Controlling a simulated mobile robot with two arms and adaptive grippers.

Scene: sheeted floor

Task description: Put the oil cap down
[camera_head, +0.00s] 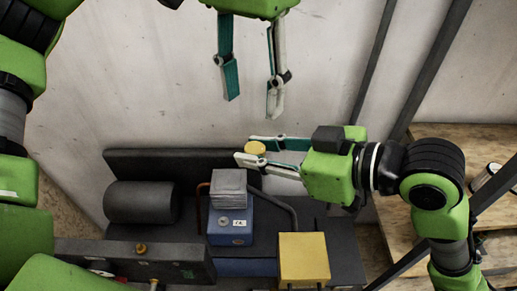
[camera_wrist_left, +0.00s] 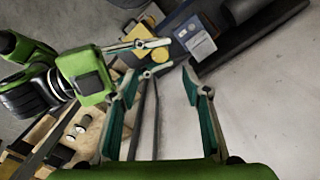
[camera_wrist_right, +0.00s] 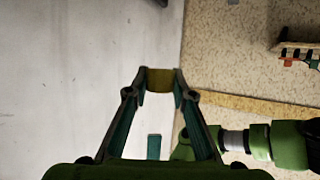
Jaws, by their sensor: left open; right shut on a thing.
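The yellow oil cap (camera_head: 255,148) is between the fingertips of my right gripper (camera_head: 243,150), which is shut on it above the back of the dark machine. The cap also shows between the fingertips in the right wrist view (camera_wrist_right: 160,79). My left gripper (camera_head: 250,100) is open and empty, higher up in front of the pale sheeting. Its spread fingers also show in the left wrist view (camera_wrist_left: 168,80), with nothing between them.
Below is the dark machine with a black cylinder (camera_head: 140,202), a blue box (camera_head: 230,222) topped by a grey block (camera_head: 229,188), and a yellow block (camera_head: 303,257). A wooden shelf (camera_head: 480,140) stands at right behind dark bars (camera_head: 428,75). The sheeting around my left gripper is clear.

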